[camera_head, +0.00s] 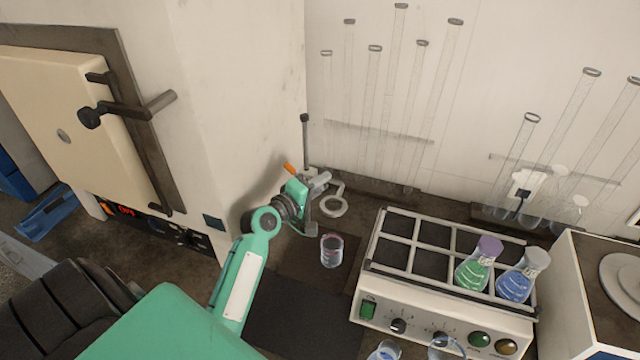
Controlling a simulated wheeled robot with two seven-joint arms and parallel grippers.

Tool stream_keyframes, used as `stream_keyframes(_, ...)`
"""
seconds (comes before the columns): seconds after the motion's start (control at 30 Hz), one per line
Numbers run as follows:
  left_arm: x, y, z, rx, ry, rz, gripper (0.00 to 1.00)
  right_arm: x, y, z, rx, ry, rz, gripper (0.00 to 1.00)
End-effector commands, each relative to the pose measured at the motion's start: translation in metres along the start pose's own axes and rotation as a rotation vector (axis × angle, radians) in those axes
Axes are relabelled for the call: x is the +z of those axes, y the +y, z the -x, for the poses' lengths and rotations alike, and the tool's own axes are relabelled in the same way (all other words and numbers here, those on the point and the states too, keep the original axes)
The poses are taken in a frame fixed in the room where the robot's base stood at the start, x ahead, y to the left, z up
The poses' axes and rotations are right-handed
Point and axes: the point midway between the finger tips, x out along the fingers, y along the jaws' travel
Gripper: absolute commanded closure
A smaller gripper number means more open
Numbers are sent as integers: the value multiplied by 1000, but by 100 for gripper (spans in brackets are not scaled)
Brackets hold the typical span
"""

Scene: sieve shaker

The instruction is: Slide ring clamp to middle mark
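A stand with an upright metal rod (305,135) topped by a dark knob stands beside the big white cabinet. The ring clamp's pale ring (342,207) sticks out to the right of the rod, low down near the bench. My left arm reaches in from the bottom left, and its green gripper (308,188) is at the rod, right at the clamp. The gripper hides part of the rod and clamp, and its fingertips are too small to show whether they are closed on it. Any marks on the rod are too small to make out. My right gripper is out of view.
A glass beaker (332,251) stands in front of the stand. A rack-topped box (445,330) with knobs holds green and blue flasks to the right. Tall glass tubes stand along the back wall. The white cabinet (235,90) closes off the left side.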

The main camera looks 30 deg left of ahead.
Motion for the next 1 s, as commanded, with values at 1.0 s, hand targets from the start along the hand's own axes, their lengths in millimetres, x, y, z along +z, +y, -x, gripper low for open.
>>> stream_keyframes(1.0, 8, -44, -3, 0, 0, -1, 69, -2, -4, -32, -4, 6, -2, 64)
